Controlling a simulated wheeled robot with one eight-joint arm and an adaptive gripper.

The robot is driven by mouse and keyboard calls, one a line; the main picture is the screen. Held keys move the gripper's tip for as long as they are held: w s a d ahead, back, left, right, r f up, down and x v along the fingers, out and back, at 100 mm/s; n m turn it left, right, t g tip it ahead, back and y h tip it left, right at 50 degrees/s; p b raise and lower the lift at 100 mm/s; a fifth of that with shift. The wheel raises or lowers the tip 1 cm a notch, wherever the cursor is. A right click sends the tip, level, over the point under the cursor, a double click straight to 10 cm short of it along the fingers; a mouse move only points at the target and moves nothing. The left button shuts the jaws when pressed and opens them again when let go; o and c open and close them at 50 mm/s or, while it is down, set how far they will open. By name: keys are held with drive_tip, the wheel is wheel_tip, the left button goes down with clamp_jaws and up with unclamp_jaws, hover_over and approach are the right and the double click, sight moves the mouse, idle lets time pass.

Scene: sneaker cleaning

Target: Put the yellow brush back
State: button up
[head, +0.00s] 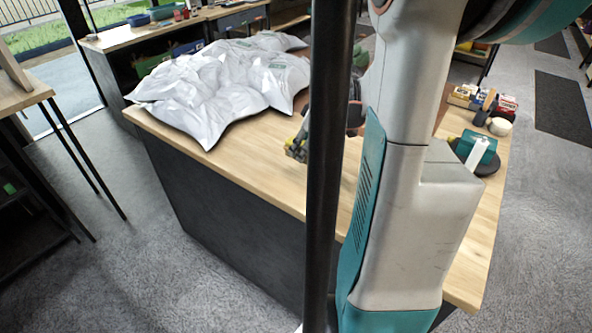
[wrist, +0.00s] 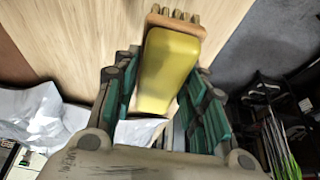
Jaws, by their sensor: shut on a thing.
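In the wrist view my gripper (wrist: 165,105) has its green-padded fingers on both sides of the yellow brush (wrist: 168,68) and is shut on it. The brush has a yellow body, a wooden-coloured end and short bristle tufts at its top edge in the picture. Pale wood lies behind the brush there. In the head view the brush shows as a small yellow patch (head: 291,145) at my gripper (head: 299,146), over the wooden table (head: 240,165). A dark post and my arm hide much of the gripper.
White plastic bags (head: 215,85) cover the table's far left part. On the right part stand a teal item (head: 474,150), a white cup (head: 499,126) and several small boxes (head: 484,100). Bare wood shows along the table's near edge. A shelf (head: 30,170) stands at the left.

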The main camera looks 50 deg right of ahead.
sight(316, 149)
wheel_tip(316, 149, down, 9)
drive_tip(key=b, duration=0.2)
drive_tip(key=shift+r+b, duration=0.15)
drive_tip(key=shift+b, duration=0.25)
drive_tip(key=shift+r, duration=0.1)
drive_tip(key=o, duration=1)
drive_tip(key=shift+c, duration=0.2)
drive_tip(key=p+v, duration=0.4)
drive_tip(key=v, duration=0.8)
